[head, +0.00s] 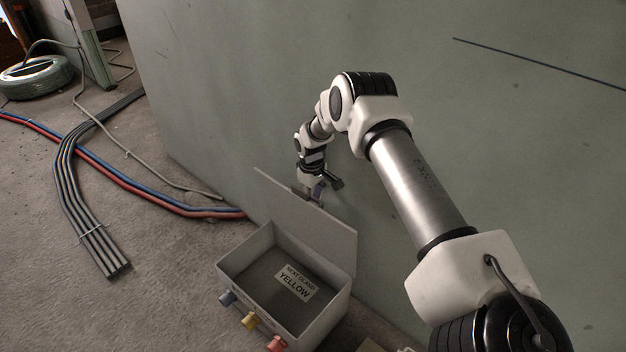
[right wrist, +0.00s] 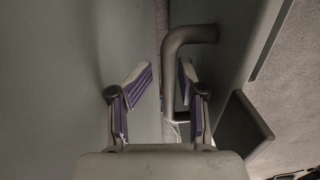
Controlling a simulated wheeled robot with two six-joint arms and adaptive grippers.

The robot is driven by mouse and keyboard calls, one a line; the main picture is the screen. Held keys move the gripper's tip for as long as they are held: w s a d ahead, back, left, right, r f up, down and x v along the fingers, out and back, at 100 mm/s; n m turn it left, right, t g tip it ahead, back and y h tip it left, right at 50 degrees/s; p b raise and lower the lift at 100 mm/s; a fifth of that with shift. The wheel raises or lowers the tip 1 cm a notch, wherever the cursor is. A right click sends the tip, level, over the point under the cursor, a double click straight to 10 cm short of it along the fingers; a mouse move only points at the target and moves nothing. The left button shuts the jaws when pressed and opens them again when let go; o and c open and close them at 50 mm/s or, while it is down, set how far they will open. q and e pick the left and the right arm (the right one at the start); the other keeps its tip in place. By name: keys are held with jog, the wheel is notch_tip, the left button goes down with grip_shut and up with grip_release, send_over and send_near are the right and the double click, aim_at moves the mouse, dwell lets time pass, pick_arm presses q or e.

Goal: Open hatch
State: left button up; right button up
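The hatch is the grey lid (head: 300,215) of a floor box (head: 325,325); it stands raised at the back, and the box is open. Inside, a label (head: 295,282) reads "NEXT GLAND YELLOW". My right gripper (head: 317,190) is behind the lid's upper edge, partly hidden by it. In the right wrist view my right gripper (right wrist: 165,82) has its purple-padded fingers apart. A bent grey handle (right wrist: 190,35) runs down between them, close to the right finger; I cannot tell whether they touch. My left gripper is not in view.
Blue (head: 227,298), yellow (head: 249,320) and red (head: 276,343) glands stick out of the box front. A large grey-green panel (head: 230,80) stands close behind the box.

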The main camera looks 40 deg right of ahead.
jog(key=shift+s+r, duration=0.1)
jog(key=shift+r, duration=0.3)
notch_tip(320, 180, up, 12)
jog(key=shift+a+f, duration=0.15)
jog(key=shift+a, duration=0.2)
